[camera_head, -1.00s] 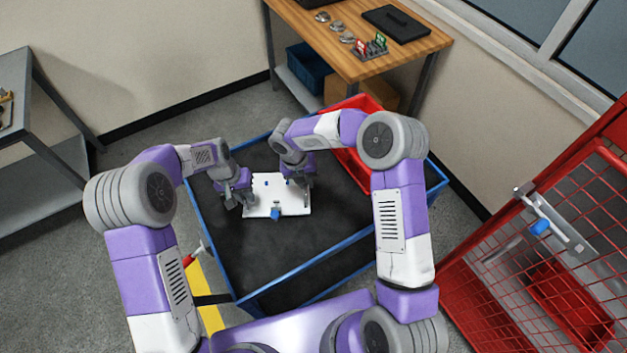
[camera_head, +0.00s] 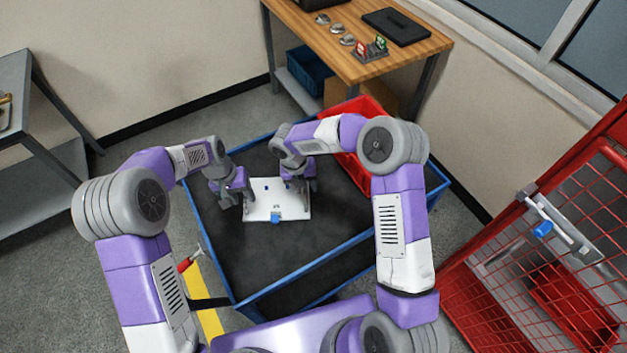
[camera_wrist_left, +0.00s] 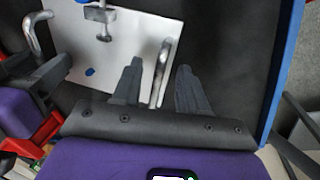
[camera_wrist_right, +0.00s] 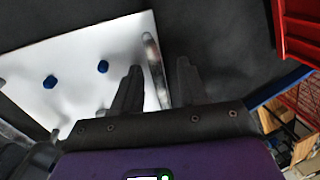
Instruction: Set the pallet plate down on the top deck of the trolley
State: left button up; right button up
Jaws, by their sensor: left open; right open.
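The pallet plate (camera_head: 262,208) is a white rectangle with small blue spots, a blue-ended clamp at its near edge and a metal bar handle at each end. It appears to lie flat on the dark top deck (camera_head: 270,250) of the blue-rimmed trolley. My left gripper (camera_head: 238,200) is open at the plate's left end; in the left wrist view its fingers stand either side of a handle (camera_wrist_left: 161,72). My right gripper (camera_head: 302,184) is open at the right end; in the right wrist view its fingers flank the other handle (camera_wrist_right: 153,60). The plate's underside is hidden.
A red bin (camera_head: 362,172) stands on the far right of the deck. A wooden bench (camera_head: 340,55) is behind, a grey table (camera_head: 15,100) at the left, and a red mesh cage (camera_head: 560,270) at the right. The near part of the deck is clear.

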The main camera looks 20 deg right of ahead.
jog(key=shift+r, duration=0.1)
pick_arm(q)
notch_tip(320, 180, up, 9)
jog(key=a, duration=0.1)
jog(key=shift+w+a, duration=0.2)
jog(key=shift+a, duration=0.2)
pick_arm(e)
notch_tip(320, 180, up, 12)
jog(key=a, duration=0.2)
jog(key=shift+w+a+f, duration=0.2)
